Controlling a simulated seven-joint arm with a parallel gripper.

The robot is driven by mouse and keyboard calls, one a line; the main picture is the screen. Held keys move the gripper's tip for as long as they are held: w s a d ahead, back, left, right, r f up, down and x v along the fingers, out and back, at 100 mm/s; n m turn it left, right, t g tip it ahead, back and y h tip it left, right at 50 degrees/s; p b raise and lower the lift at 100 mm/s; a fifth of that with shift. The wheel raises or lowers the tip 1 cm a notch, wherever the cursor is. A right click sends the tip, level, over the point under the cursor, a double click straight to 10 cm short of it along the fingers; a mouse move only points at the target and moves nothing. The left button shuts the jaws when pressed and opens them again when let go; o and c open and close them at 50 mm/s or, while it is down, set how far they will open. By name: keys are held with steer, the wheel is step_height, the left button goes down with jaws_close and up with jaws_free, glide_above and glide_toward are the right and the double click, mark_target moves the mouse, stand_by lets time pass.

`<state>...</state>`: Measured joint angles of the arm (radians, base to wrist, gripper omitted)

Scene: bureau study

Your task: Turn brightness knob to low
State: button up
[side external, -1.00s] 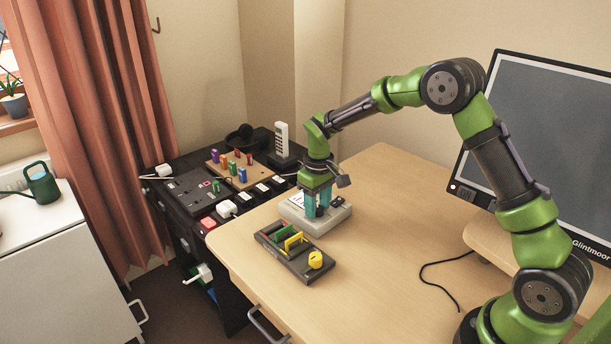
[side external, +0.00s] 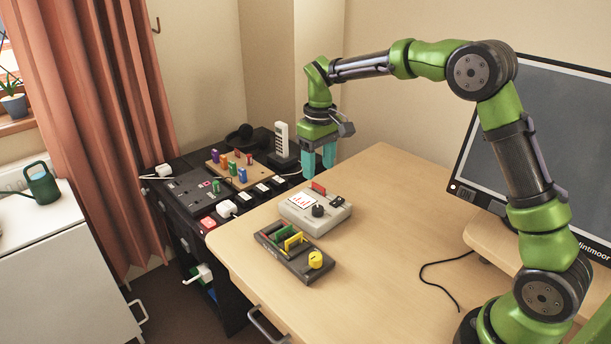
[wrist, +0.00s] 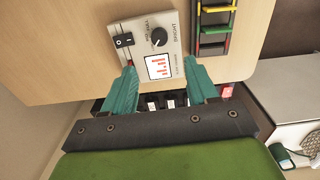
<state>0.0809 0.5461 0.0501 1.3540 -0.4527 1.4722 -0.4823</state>
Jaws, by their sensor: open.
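A pale grey box (side external: 296,222) stands on the desk, with a black round knob (side external: 318,211) on its top. In the wrist view the knob (wrist: 158,37) sits on the box's panel (wrist: 137,52) beside a small display with red bars. Printed words ring the knob, and a white mark shows on it, but its exact setting is too small to read. My gripper (side external: 319,168) is open and empty, above and behind the box, apart from the knob. In the wrist view its teal fingers (wrist: 159,80) are spread wide, with the knob beyond them.
A dark box (side external: 292,265) with coloured handles and a yellow knob (side external: 315,260) stands in front. A black cabinet (side external: 190,205) with switches and coloured pegs is at left. A monitor (side external: 545,150) stands at right. A cable lies on otherwise clear desk.

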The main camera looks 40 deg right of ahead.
step_height(320, 180, up, 5)
stand_by(0.5)
steer(key=s+a+r+m+t+y, duration=0.1)
steer(key=s+a+m+t, duration=0.1)
steer(key=s, duration=1)
steer(key=s+a+r+m+t+y, duration=0.1)
steer(key=s+t, duration=0.4)
steer(key=s, duration=0.8)
steer(key=a+r+m, duration=0.1)
steer(key=a, duration=0.1)
steer(key=shift+a, duration=0.3)
